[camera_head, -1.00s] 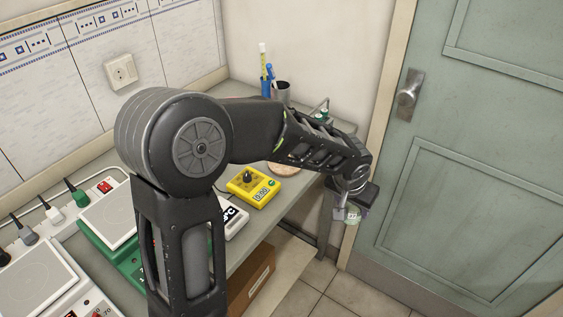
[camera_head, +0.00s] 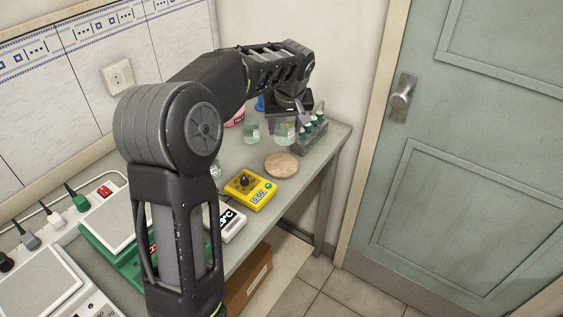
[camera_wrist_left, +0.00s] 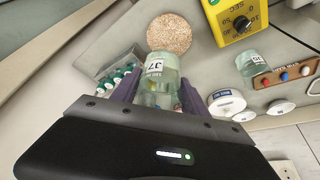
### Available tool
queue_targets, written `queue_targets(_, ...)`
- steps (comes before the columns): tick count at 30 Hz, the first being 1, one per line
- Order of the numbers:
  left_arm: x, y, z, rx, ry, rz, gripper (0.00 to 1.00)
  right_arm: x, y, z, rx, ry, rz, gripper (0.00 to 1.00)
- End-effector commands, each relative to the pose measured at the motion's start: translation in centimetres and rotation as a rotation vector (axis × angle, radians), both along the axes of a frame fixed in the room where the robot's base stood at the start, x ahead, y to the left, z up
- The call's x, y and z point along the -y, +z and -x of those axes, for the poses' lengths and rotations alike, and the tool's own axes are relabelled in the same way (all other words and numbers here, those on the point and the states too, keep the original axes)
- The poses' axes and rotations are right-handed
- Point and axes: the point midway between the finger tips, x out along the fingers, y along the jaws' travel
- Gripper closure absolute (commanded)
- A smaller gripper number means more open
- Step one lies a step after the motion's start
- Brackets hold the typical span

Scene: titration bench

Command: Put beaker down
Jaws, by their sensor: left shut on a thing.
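My left gripper (camera_head: 288,108) is over the far end of the bench, shut on a glass beaker (camera_head: 285,132). In the left wrist view the beaker (camera_wrist_left: 163,68) sits between the purple fingers of the gripper (camera_wrist_left: 158,95), and a label with a number shows on its side. I cannot tell whether its base touches the bench. The grey bench (camera_head: 322,152) runs under it. My right gripper is not in view.
A rack of green-capped vials (camera_head: 314,130) stands close right of the beaker. A second beaker (camera_head: 251,132) stands to its left. A round cork mat (camera_head: 281,165) and a yellow timer (camera_head: 250,189) lie nearer. Bare bench shows around the mat.

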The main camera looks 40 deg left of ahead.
Motion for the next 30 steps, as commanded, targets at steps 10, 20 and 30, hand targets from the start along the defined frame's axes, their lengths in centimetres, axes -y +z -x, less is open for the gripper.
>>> queue_targets(10, -1.0, 0.7, 0.1, 0.002, 0.037, 0.001, 0.94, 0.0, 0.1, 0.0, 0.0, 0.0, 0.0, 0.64)
queue_targets(20, -1.0, -1.9, 0.2, -0.002, 0.035, 0.001, 0.94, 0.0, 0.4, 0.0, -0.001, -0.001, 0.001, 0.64)
queue_targets(30, -1.0, -5.7, 0.1, 0.002, 0.036, 0.001, 0.94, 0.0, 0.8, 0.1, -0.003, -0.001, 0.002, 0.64)
